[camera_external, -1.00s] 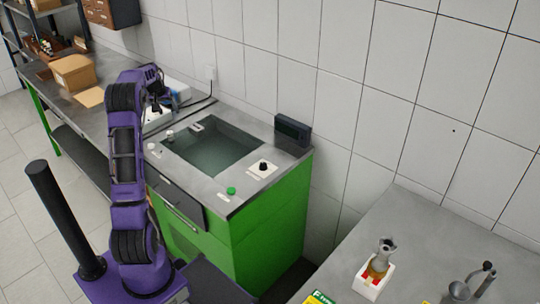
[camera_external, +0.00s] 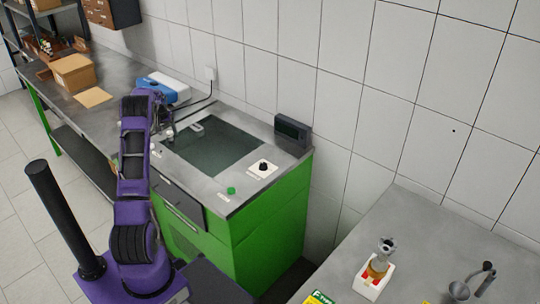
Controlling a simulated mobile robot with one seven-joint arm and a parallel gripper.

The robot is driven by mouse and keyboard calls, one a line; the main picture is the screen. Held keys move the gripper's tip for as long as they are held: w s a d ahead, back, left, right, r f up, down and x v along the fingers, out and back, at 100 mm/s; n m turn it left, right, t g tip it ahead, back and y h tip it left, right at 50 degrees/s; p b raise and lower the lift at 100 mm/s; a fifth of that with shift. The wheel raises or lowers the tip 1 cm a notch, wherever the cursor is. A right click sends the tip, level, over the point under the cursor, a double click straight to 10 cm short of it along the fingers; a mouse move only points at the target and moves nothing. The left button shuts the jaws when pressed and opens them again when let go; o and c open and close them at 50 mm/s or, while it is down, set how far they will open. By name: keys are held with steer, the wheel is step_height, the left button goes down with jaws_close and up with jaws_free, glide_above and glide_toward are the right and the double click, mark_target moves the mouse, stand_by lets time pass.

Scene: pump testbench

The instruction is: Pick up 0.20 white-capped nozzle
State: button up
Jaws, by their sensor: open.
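My gripper (camera_external: 168,134) is at the left edge of the sunken tank, low over the metal bench top and pointing down. Its fingers are small and dark here, apart, with nothing clearly held between them. A small pale piece (camera_external: 155,147) shows on the bench just left of and below the gripper, partly beside my purple arm. It may be a white-capped nozzle, but no 0.20 marking can be read. Any other nozzle close to the gripper is hidden by my arm or too small to tell.
The tank (camera_external: 212,147) is sunk in the green bench, with a black knob (camera_external: 263,165) and a green button (camera_external: 231,190) at its front. A blue and white device (camera_external: 164,89) stands behind my arm. A cardboard box (camera_external: 73,72) is further left. A dark display box (camera_external: 292,130) stands at right.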

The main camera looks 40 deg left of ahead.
mark_target(169, 133)
steer(key=x, duration=0.5)
steer(key=shift+w+r, duration=0.1)
steer(key=shift+w, duration=0.1)
jaws_close()
